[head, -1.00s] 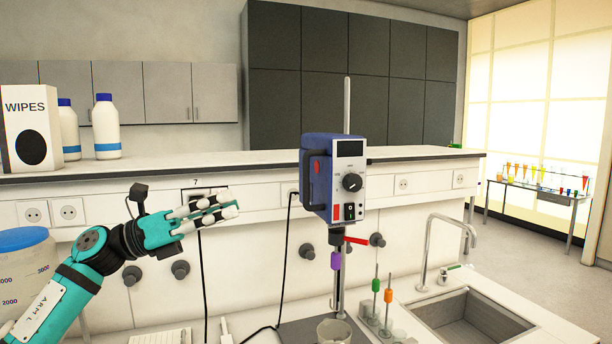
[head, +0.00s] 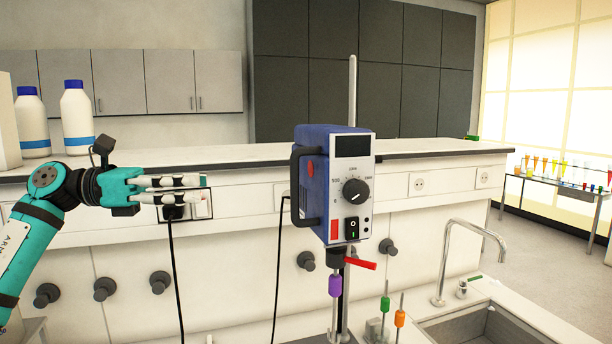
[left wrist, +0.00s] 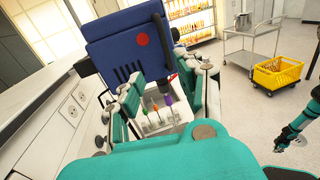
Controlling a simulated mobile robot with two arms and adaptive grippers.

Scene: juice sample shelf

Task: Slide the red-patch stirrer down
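The overhead stirrer (head: 312,215) is a blue box with a white front, a dial and a switch. It is upright on a vertical rod (head: 352,90), and its blue back also shows in the left wrist view (left wrist: 118,48). A round red patch (left wrist: 143,39) is on its back. A black handle (head: 296,190) is on its left side. A red lever (head: 360,263) sits below the body, beside a purple piece (head: 335,286). My left gripper (head: 205,190) is open and empty, left of the stirrer, fingers toward it. My right gripper seems to show small in the left wrist view (left wrist: 281,145); its fingers are unclear.
A wall socket with a plug (head: 174,212) is behind my left gripper. White bottles (head: 77,120) stand on the raised shelf (head: 240,160). Green (head: 385,304) and orange (head: 400,319) stirring pieces stand right of the rod, near the sink (head: 470,325). A cart with a yellow crate (left wrist: 277,73) is farther off.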

